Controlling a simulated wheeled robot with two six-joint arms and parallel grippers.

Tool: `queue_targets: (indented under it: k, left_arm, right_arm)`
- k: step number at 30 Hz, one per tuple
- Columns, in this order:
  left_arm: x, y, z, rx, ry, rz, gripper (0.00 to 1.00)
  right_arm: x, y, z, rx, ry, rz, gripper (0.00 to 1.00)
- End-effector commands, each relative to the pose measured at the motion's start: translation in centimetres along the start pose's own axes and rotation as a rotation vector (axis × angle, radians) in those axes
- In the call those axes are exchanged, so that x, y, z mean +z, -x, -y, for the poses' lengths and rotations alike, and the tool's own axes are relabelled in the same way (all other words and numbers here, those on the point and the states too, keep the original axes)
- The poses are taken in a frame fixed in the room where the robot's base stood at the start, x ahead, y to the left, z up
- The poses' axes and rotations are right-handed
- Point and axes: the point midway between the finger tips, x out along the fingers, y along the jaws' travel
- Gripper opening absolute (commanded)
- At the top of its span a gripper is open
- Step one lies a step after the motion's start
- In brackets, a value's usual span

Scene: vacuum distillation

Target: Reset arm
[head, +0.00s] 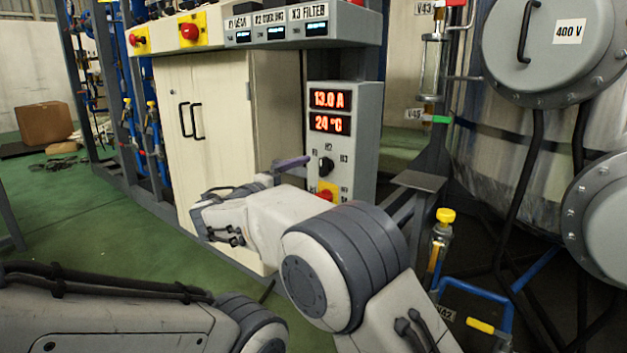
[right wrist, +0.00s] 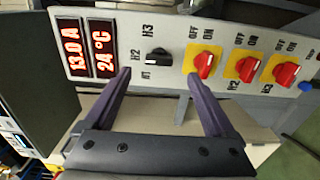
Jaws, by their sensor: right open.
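My right gripper (head: 292,162) is in front of the grey control panel (head: 367,110) in the head view, mostly hidden by my own wrist, with one purple finger showing. In the right wrist view my right gripper (right wrist: 158,75) is open, with nothing between its two fingers. The panel's black selector knob (right wrist: 157,56) lies beyond the gap between the fingertips. A red switch on a yellow plate (right wrist: 204,65) lies just beyond the right fingertip. Whether a finger touches the panel cannot be told. My left gripper is not in view; only my left arm shows at the lower left.
A beige cabinet (head: 205,120) stands behind my right arm. Green floor (head: 95,215) is open at left.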

Motion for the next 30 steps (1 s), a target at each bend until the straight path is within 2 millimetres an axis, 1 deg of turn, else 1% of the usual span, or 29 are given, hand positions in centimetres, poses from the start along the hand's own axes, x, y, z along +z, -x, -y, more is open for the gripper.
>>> queue_targets:
  k: [1, 6, 16, 18, 20, 23, 25, 26, 27, 29, 30]
  left_arm:
    - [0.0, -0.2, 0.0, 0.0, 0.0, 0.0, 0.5]
    - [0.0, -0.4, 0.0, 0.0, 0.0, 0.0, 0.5]
    - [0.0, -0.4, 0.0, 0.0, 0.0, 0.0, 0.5]
    - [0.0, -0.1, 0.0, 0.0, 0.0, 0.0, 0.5]
    - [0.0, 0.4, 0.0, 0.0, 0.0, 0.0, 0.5]
    - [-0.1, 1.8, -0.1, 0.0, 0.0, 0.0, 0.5]
    - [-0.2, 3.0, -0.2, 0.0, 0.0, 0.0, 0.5]
    - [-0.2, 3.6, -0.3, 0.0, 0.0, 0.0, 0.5]
    - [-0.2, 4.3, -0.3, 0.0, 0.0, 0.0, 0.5]
    - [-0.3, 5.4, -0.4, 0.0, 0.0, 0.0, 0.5]
    - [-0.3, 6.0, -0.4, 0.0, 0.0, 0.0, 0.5]
  right_arm:
    - [-0.1, 0.8, 0.1, 0.0, 0.0, -0.004, 0.9]
    - [0.0, 2.2, 0.0, -0.001, 0.0, -0.001, 0.9]
    - [0.0, 2.3, 0.0, -0.002, 0.001, 0.0, 0.9]
    - [0.4, 2.3, -0.1, -0.021, 0.005, 0.003, 0.9]
    - [1.3, 2.3, 0.0, -0.069, 0.015, 0.008, 0.9]
    - [4.4, 2.7, 0.8, -0.233, 0.044, 0.023, 0.9]
    - [7.8, 3.9, 1.9, -0.4, 0.065, 0.037, 0.9]
    - [9.5, 4.7, 2.5, -0.479, 0.07, 0.043, 0.9]
    - [11.7, 6.0, 3.4, -0.588, 0.073, 0.05, 0.9]
    - [15.1, 8.4, 4.7, -0.747, 0.067, 0.063, 0.9]
    - [17.2, 10.2, 5.5, -0.85, 0.057, 0.071, 0.9]
